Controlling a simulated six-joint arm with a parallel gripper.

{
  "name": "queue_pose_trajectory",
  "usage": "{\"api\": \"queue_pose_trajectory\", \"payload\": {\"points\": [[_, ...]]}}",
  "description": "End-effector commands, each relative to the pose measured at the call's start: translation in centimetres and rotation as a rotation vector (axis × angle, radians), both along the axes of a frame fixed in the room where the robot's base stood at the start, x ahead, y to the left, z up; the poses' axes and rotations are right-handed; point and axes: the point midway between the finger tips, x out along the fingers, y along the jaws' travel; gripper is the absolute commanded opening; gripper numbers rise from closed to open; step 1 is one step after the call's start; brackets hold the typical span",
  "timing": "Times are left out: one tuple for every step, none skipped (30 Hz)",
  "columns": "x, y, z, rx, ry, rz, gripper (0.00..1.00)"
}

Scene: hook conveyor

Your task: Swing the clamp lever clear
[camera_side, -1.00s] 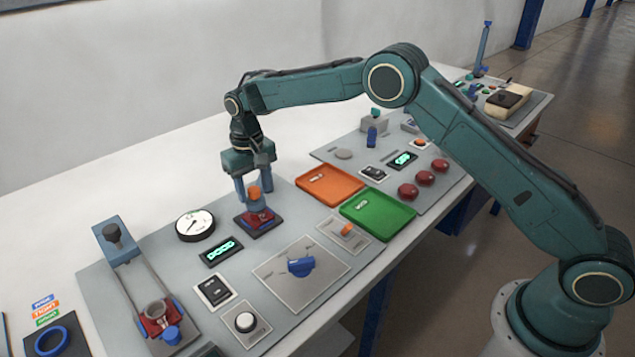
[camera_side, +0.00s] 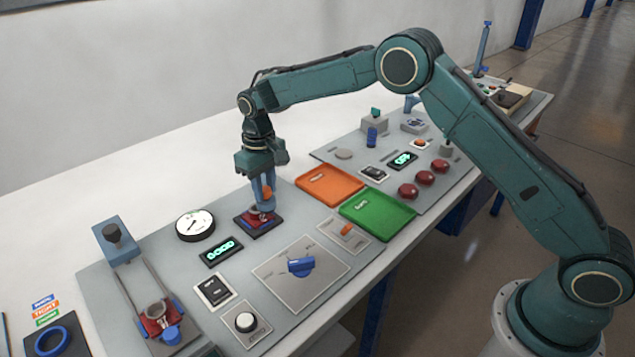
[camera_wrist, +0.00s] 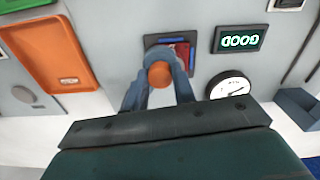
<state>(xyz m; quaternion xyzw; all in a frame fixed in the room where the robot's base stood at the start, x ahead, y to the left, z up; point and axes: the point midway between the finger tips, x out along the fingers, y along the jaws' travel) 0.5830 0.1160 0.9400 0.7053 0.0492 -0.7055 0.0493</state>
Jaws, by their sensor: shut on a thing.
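The clamp (camera_side: 258,222) is a red block on a dark square plate in the middle panel. It also shows in the wrist view (camera_wrist: 178,48). What looks like its lever, an upright grey-blue piece with an orange round top (camera_side: 266,192), stands over the block. In the wrist view the orange top (camera_wrist: 160,73) sits between my two blue fingers. My gripper (camera_side: 264,197) points down and is shut on this lever. The fingers hide much of the lever's lower part, so its exact contact with the block is unclear.
A round dial (camera_side: 195,225) and a lit display (camera_side: 221,252) lie left of the clamp. Orange (camera_side: 330,185) and green (camera_side: 377,214) trays lie to its right. A blue-knobbed panel (camera_side: 300,265) is in front. A white table area is open behind.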

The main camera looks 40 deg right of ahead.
Motion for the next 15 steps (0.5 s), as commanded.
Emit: {"api": "queue_pose_trajectory", "payload": {"points": [[-0.3, -0.5, 0.1, 0.000, -0.001, 0.034, 0.00], [-0.5, -0.7, 0.1, 0.000, -0.001, 0.057, 0.00], [-0.7, -1.1, 0.1, 0.000, 0.001, 0.090, 0.00], [-0.9, -1.4, 0.1, 0.000, 0.000, 0.115, 0.00], [-1.0, -1.6, 0.1, 0.000, -0.001, 0.141, 0.00], [-1.2, -2.0, 0.1, 0.000, -0.001, 0.177, 0.00], [-1.4, -2.3, 0.1, 0.000, 0.000, 0.203, 0.00], [-1.5, -2.7, 0.1, 0.000, 0.000, 0.230, 0.00], [-1.7, -3.1, 0.1, 0.000, -0.001, 0.265, 0.00], [-1.8, -3.4, 0.1, 0.000, -0.001, 0.292, 0.00], [-1.9, -3.7, 0.1, 0.000, -0.001, 0.319, 0.00], [-2.0, -4.1, 0.1, 0.000, -0.001, 0.354, 0.00], [-2.1, -4.5, 0.1, 0.000, -0.001, 0.380, 0.00], [-2.2, -4.8, 0.1, 0.000, 0.000, 0.407, 0.00], [-2.3, -5.3, 0.1, 0.001, 0.000, 0.443, 0.00]]}}
